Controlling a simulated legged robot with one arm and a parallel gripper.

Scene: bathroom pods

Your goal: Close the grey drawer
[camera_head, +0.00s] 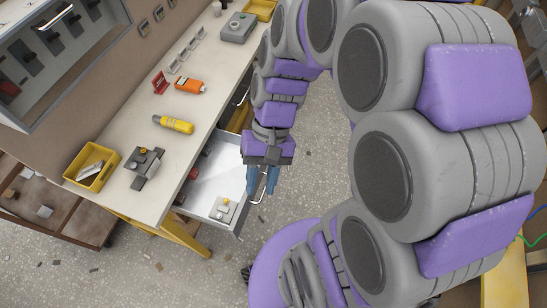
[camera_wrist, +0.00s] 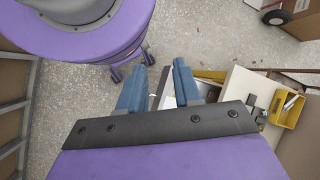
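The grey drawer (camera_head: 208,188) is pulled out from under the workbench, with its pale inside showing and a small device (camera_head: 223,210) in its front corner. Its front carries a light bar handle (camera_head: 257,201). My gripper (camera_head: 262,190) points down at the outer side of the drawer front, with its blue fingers beside the handle. In the wrist view, my gripper (camera_wrist: 160,68) has its two fingers apart, with a clear gap between them. The drawer is mostly hidden behind the fingers there. I cannot tell whether the fingers touch the handle.
The workbench (camera_head: 135,190) holds a yellow bin (camera_head: 91,166), a yellow tool (camera_head: 173,124), an orange meter (camera_head: 190,87) and a grey device (camera_head: 237,28). A yellow bench leg (camera_head: 172,236) stands below. Speckled floor (camera_head: 325,125) is open right of the drawer.

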